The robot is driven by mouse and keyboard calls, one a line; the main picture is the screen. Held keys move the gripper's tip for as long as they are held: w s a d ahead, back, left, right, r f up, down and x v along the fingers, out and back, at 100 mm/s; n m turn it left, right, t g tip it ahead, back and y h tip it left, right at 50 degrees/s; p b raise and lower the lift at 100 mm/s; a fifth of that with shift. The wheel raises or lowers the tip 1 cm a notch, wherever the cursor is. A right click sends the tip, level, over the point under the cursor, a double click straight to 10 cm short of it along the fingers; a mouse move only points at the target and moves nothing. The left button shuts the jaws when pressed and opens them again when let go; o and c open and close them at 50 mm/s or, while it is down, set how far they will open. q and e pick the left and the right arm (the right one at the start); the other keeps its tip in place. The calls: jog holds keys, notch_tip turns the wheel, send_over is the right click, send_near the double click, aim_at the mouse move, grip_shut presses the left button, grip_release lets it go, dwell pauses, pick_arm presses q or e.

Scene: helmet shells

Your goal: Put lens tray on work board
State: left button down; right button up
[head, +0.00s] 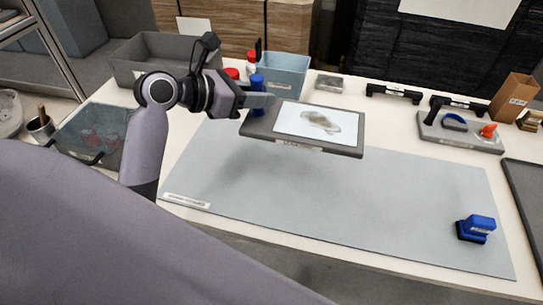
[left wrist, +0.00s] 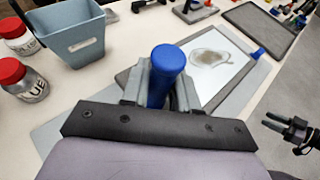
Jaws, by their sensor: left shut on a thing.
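The lens tray (head: 350,150) is a dark flat tray with a white sheet and a clear lens-like piece on top. My left gripper (head: 262,100) is shut at its left end, around an upright blue handle (left wrist: 167,62). The tray is held above the grey work board (head: 320,195), with a soft shadow under it. In the left wrist view the tray's white top (left wrist: 212,62) shows beyond the fingers. Part of the board is hidden under the tray. My right gripper (left wrist: 285,128) shows small at the right of the left wrist view; its opening is unclear.
A blue clamp-like tool (head: 477,228) stands on the board's right end. A blue-grey bin (head: 285,75) and red-capped bottles (left wrist: 20,78) stand behind. A grey tray with small parts (head: 455,135) is at back right. The board's front and middle are clear.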

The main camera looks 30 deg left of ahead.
pick_arm(q)
notch_tip(320, 180, down, 16)
jog(key=b, duration=0.3)
jog(key=shift+f, duration=0.25)
jog(key=c, duration=0.9)
grip_release()
jog(key=shift+f, duration=0.1)
jog(key=shift+o, duration=0.2)
jog(key=shift+r, duration=0.2)
jog(key=v, duration=1.2)
jog(key=shift+p, duration=0.35)
jog(key=shift+a, duration=0.1)
